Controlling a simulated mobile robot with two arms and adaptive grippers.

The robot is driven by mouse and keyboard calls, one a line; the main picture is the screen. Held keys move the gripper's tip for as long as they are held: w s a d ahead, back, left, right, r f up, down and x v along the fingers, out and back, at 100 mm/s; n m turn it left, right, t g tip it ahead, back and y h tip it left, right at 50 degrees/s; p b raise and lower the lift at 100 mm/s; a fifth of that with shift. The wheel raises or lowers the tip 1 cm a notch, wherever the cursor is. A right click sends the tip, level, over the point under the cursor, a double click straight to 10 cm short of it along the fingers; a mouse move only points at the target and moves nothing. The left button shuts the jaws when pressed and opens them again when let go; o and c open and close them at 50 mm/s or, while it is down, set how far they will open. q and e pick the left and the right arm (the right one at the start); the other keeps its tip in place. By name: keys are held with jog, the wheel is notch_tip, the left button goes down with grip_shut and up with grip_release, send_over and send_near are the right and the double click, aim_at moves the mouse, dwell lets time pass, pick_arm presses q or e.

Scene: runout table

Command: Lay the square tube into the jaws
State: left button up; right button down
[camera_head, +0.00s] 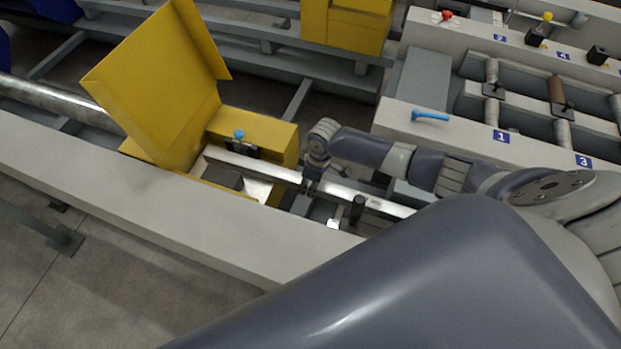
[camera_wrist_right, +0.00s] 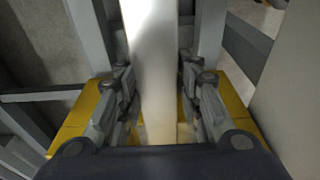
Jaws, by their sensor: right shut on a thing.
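The square tube (camera_head: 258,168) is a long, pale metal bar. Its left end lies inside the yellow housing (camera_head: 258,131) with the raised cover, and its right part runs toward the front table. My right gripper (camera_head: 313,184) is shut on the tube near its middle. In the right wrist view the tube (camera_wrist_right: 152,60) runs lengthwise between both fingers (camera_wrist_right: 160,85). The jaws seem to be by the blue-knobbed clamp (camera_head: 241,146) in the housing; I cannot tell whether the tube rests in them. My left gripper is not in view.
The yellow cover (camera_head: 160,85) stands open at the left. A dark upright post (camera_head: 357,209) stands close to the tube. A blue lever (camera_head: 429,116) and a roller bench (camera_head: 520,150) are at the right. A grey rail (camera_head: 140,185) runs along the front.

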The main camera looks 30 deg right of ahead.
jog(key=shift+r, duration=0.1)
jog(key=c, duration=1.1)
grip_release()
jog(key=shift+o, duration=0.2)
jog(key=shift+s, duration=0.1)
notch_tip(320, 180, up, 12)
jog(key=s+d, duration=0.1)
jog(key=shift+s+d, duration=0.1)
